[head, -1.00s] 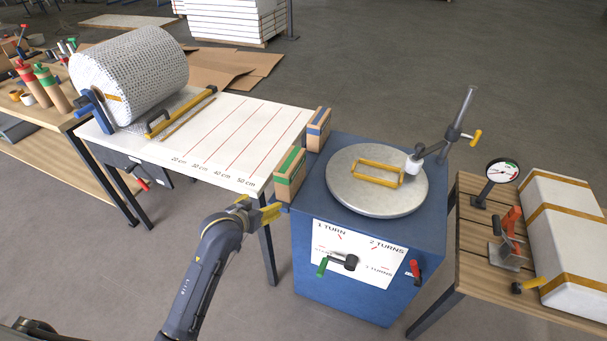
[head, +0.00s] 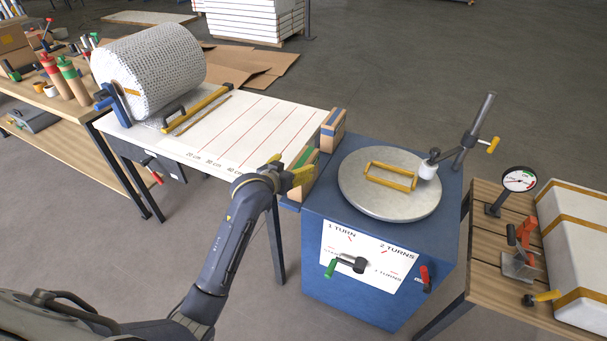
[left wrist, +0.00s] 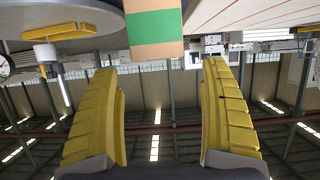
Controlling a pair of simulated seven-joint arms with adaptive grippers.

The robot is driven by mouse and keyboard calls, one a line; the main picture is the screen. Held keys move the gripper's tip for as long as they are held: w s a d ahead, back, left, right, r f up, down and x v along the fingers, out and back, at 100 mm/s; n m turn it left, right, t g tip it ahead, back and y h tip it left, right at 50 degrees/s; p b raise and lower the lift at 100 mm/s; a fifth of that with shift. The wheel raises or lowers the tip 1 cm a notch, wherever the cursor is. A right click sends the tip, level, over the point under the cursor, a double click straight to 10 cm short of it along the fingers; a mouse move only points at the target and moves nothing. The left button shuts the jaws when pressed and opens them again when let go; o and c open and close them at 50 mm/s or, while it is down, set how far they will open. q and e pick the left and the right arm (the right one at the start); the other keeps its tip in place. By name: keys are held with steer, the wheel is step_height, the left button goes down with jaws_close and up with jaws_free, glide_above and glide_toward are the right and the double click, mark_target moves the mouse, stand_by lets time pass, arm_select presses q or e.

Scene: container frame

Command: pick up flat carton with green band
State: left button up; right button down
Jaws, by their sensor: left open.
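The flat carton with the green band (head: 309,160) stands on edge at the right end of the measuring table, beside the blue turntable machine. My left gripper (head: 291,168) is right in front of it in the head view and hides part of it. In the left wrist view, the carton (left wrist: 155,28) shows at the top, between and beyond the tips of my open yellow fingers (left wrist: 156,68). The fingers hold nothing, and I cannot tell whether they touch the carton. My right gripper is not in view.
A similar carton with a blue band (head: 333,130) stands just behind. The machine (head: 385,245) carries a round plate (head: 390,205) with a yellow handle. The white table (head: 250,128) with red lines holds a bubble-wrap roll (head: 150,70). A gauge (head: 519,180) stands at right.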

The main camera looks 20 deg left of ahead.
mark_target(301, 162)
arm_select(q)
steer(key=shift+x, duration=4.05)
steer(key=shift+f, duration=0.15)
steer(key=c, duration=1.7)
